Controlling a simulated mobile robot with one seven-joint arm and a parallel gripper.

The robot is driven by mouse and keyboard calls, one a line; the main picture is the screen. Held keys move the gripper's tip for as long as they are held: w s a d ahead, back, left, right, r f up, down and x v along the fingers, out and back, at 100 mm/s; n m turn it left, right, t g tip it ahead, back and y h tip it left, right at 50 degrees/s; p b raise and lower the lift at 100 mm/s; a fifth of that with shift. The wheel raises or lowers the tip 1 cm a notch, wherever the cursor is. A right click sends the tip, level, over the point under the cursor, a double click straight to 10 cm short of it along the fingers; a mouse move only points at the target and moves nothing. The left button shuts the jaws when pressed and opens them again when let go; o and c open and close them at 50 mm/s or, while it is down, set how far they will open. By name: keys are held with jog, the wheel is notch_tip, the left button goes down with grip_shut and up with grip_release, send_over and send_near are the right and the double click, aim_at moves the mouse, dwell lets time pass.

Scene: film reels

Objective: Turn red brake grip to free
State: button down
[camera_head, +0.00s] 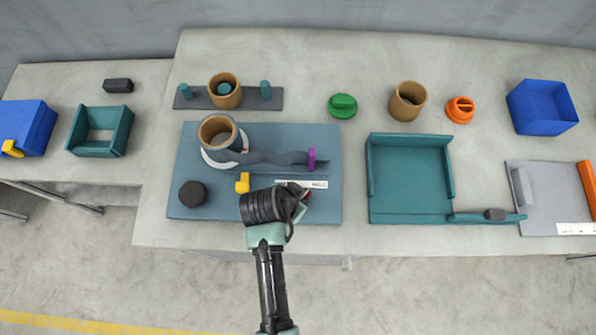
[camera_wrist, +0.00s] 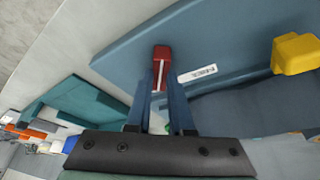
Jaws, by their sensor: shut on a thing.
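The red brake grip (camera_wrist: 161,57) is a small upright block with a white line, on the blue-grey board (camera_head: 215,150). My gripper (camera_wrist: 160,88) is shut on the red grip, with one blue finger on each side of it. In the head view my gripper (camera_head: 302,196) covers most of the grip, and only a bit of red shows. A white label (camera_head: 301,184) lies just beside the grip; its print is too small to read.
A yellow knob (camera_head: 242,182), a purple tab (camera_head: 311,158), a dark round knob (camera_head: 192,194) and a brown cup-like reel (camera_head: 217,131) are on the same board. A teal tray (camera_head: 408,218) stands to the right. Bare table lies between board and tray.

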jog(key=n+p, duration=0.1)
jog(key=n, duration=0.1)
jog(key=n+y+p, duration=0.1)
jog(key=n, duration=0.1)
jog(key=shift+s+d+r+t+y+p, duration=0.1)
jog(key=shift+d+r+t+y+p, duration=0.1)
jog(key=shift+t+y+p, duration=0.15)
jog(key=n, duration=0.2)
jog(key=n+y+p, duration=0.1)
jog(key=n, duration=0.1)
jog(key=shift+d+f+y, duration=0.1)
jog(key=shift+d+y, duration=0.05)
jog(key=shift+y, duration=0.1)
jog(key=n, duration=0.2)
jog(key=n+y, duration=0.1)
jog(key=n, duration=0.1)
jog(key=shift+d+f+y, duration=0.1)
jog(key=shift+d+y, duration=0.05)
jog(key=shift+y, duration=0.15)
jog(key=shift+d+n+g+y, duration=0.1)
jog(key=shift+n+g+y, duration=0.45)
jog(key=shift+n, duration=1.55)
jog(key=c, duration=0.8)
grip_release()
